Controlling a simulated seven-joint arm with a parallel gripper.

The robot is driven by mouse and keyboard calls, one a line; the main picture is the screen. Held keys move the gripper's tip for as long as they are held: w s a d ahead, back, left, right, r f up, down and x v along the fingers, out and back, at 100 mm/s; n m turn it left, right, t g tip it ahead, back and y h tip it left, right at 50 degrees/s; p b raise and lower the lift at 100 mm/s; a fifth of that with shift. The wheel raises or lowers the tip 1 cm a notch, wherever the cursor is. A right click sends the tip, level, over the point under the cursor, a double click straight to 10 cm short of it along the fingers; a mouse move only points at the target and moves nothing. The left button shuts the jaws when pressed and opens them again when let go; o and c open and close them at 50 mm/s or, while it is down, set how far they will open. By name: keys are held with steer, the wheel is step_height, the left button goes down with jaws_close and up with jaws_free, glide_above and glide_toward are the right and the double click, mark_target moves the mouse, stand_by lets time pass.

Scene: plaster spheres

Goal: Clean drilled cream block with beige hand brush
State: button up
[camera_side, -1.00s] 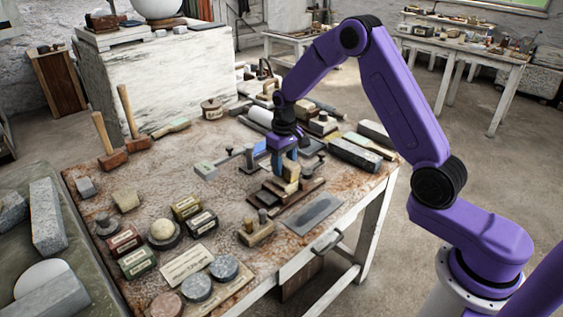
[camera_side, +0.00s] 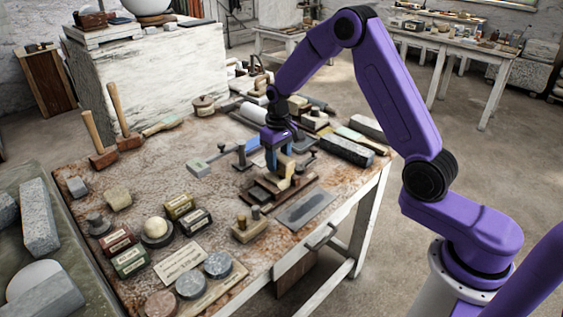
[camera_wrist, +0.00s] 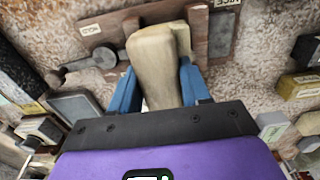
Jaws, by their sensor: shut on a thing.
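My gripper (camera_wrist: 160,92) has blue fingers on both sides of a beige, rounded handle, which looks like the hand brush (camera_wrist: 155,62). The brush's bristles are hidden. A cream block (camera_wrist: 182,38) shows just behind the handle in the wrist view; its drilled holes are not visible, and I cannot tell whether the brush touches it. In the side view my gripper (camera_side: 279,160) points down over the brown wooden fixture (camera_side: 262,196). The cream piece under it (camera_side: 287,170) is small and partly covered by the fingers.
A dark clamp knob (camera_wrist: 104,57) and a label reading HOLD (camera_wrist: 91,30) are on the fixture's board. A dark grey plate (camera_side: 305,208) lies in front. A long grey stone (camera_side: 346,150) lies right.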

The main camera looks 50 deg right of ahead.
steer(key=shift+w+r, duration=0.3)
steer(key=shift+w, duration=0.15)
steer(key=shift+r, duration=0.15)
steer(key=shift+r, duration=1.1)
steer(key=shift+s, duration=0.1)
